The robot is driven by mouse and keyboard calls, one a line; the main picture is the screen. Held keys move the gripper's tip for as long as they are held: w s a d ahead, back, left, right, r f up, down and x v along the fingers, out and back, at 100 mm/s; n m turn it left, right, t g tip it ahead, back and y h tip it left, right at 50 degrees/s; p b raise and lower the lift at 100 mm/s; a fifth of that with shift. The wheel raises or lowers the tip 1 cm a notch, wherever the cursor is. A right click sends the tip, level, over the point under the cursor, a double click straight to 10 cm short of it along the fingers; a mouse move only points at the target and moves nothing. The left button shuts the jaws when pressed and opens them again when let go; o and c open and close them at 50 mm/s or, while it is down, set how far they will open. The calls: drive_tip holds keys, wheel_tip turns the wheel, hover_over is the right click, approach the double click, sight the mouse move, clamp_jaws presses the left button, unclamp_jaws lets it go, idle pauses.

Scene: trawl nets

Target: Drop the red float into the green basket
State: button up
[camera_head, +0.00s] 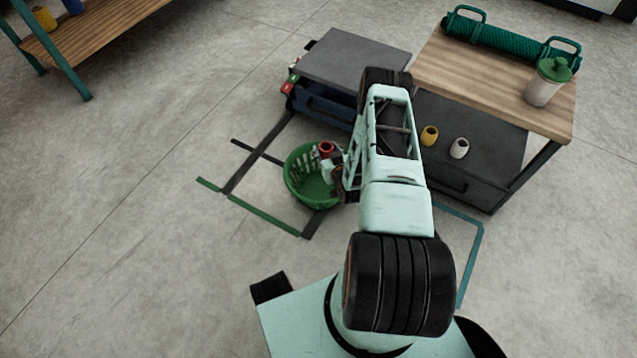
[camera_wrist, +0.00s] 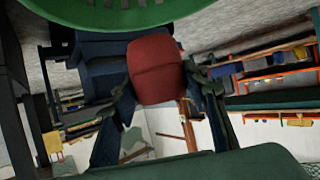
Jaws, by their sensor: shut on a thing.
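The red float (camera_head: 326,148) is small and sits between the fingers of my gripper (camera_head: 333,163). In the wrist view the red float (camera_wrist: 156,70) fills the space between the two dark fingers of my gripper (camera_wrist: 160,90), which is shut on it. The green basket (camera_head: 291,180) is round with slotted walls and stands on the floor at the centre of the head view. In that view the float overlaps the basket's upper right part. The basket's green wall (camera_wrist: 110,14) crosses the top of the wrist view. My arm hides part of the basket's right side. The float's exact height over the rim is unclear.
A wooden-topped bench (camera_head: 480,80) at right holds a green roll (camera_head: 500,38) and a green-lidded cup (camera_head: 548,82). Yellow (camera_head: 429,136) and white (camera_head: 459,148) floats sit on its dark lower level. A grey-topped cabinet (camera_head: 355,60) stands behind the basket. The left floor is clear.

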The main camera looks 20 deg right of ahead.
wheel_tip(320, 180, down, 4)
drive_tip(key=b, duration=0.2)
drive_tip(key=shift+f+b, duration=0.15)
drive_tip(key=shift+b, duration=0.15)
drive_tip(key=o, duration=1.2)
wheel_tip(320, 180, up, 10)
drive_tip(key=shift+r, duration=0.1)
